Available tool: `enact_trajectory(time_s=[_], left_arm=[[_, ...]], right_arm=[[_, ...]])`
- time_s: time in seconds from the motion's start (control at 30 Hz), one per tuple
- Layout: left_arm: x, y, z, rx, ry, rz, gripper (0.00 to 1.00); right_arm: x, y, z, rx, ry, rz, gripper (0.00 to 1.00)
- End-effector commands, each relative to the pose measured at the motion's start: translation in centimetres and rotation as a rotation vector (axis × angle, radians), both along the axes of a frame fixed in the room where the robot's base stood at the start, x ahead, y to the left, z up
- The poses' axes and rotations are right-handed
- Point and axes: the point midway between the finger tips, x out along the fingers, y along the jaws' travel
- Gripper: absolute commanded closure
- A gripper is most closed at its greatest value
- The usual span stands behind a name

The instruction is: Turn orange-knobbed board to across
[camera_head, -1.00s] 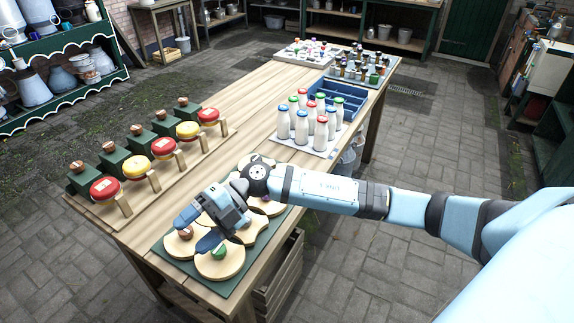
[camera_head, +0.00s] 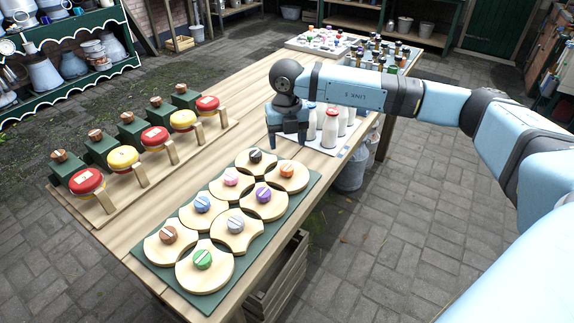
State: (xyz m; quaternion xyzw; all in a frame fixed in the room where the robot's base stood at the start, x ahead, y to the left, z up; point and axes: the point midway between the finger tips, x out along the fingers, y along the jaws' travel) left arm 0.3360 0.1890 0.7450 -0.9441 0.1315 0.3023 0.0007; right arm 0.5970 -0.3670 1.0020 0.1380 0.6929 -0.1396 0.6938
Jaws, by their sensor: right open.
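The orange-knobbed board (camera_head: 297,182) is a round pale wooden board at the far right end of a green mat (camera_head: 305,203). Its orange knob (camera_head: 287,171) has a pale mark on top; I cannot clearly tell which way the mark runs. My right gripper (camera_head: 287,141) is open and empty, pointing down just beyond this board in the view, apart from the knob. My left gripper is not in view.
Other boards on the mat have black (camera_head: 255,156), purple (camera_head: 263,195), pink, blue, grey, brown and green (camera_head: 202,259) knobs. White bottles (camera_head: 330,128) stand behind my right gripper, partly hidden by my arm. Red and yellow lids on stands (camera_head: 155,137) line the left.

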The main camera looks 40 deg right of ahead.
Motion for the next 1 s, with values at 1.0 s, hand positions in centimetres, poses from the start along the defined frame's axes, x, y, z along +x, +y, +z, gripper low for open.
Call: enact_trajectory(time_s=[1.0], left_arm=[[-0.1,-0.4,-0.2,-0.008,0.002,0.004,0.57]], right_arm=[[0.0,0.1,-9.0,0.002,0.000,0.003,0.67]])
